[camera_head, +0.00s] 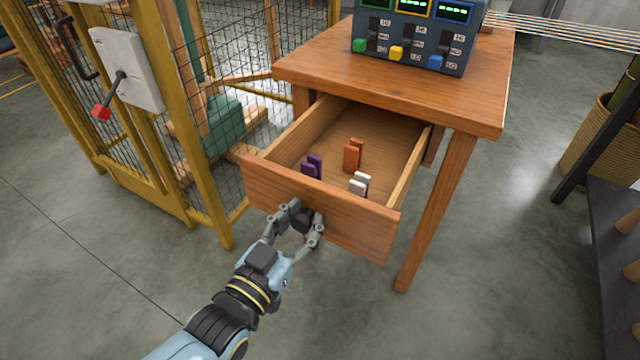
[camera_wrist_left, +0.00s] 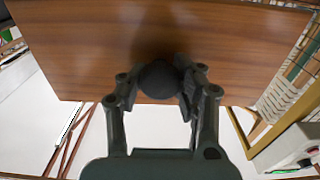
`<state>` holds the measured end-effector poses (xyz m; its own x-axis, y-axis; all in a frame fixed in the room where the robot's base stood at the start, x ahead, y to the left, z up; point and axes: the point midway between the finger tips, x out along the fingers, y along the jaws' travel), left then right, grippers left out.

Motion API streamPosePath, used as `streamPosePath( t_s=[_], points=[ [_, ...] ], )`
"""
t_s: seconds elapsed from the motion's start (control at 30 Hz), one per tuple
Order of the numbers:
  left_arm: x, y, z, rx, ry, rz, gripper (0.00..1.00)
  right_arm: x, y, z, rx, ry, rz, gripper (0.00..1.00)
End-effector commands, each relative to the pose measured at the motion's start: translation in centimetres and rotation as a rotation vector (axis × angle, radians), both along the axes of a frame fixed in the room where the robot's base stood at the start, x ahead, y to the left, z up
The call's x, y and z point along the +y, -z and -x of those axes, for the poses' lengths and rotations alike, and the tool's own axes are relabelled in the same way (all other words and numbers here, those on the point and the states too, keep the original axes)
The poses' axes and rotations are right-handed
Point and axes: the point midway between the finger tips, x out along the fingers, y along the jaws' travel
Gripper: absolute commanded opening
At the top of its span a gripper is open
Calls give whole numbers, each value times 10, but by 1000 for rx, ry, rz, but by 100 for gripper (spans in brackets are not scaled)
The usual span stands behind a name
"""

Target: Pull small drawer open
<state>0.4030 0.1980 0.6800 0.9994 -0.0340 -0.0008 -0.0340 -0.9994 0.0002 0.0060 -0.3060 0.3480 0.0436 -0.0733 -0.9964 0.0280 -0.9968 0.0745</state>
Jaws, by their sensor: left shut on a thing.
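The small wooden drawer (camera_head: 259,178) stands pulled well out of the wooden table (camera_head: 400,72). Purple, orange and white blocks stand inside it. My left gripper (camera_head: 303,222) is at the middle of the drawer front, shut on the dark round knob (camera_wrist_left: 158,80). In the left wrist view the fingers of the left gripper (camera_wrist_left: 160,92) close on both sides of the knob, and the drawer front (camera_wrist_left: 90,50) fills the top. The knob is mostly hidden by the fingers in the head view. My right gripper is not in view.
A control box (camera_head: 415,35) with switches stands on the table. A yellow-framed mesh fence (camera_head: 205,180) with a red-handled lever box (camera_head: 127,70) is close on the left. A dark shelf (camera_head: 612,225) and a woven basket (camera_head: 600,140) are at right. The floor in front is clear.

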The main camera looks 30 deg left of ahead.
Motion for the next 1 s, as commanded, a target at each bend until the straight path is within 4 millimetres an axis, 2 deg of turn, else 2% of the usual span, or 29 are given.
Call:
streamPosePath(
  t_s=[0.1,0.3,0.77,0.8,0.97,1.0],
  points=[
    [1,-1,17,0,1,-3,0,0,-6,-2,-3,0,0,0],
    [1,-1,32,-1,1,-2,0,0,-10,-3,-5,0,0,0],
    [1,0,35,0,1,-2,0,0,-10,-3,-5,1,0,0],
    [1,0,35,0,1,-2,36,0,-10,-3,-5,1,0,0],
    [1,0,35,0,0,-1,57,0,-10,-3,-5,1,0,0],
    [1,0,35,0,0,-1,57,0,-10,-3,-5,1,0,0]
  ],
)
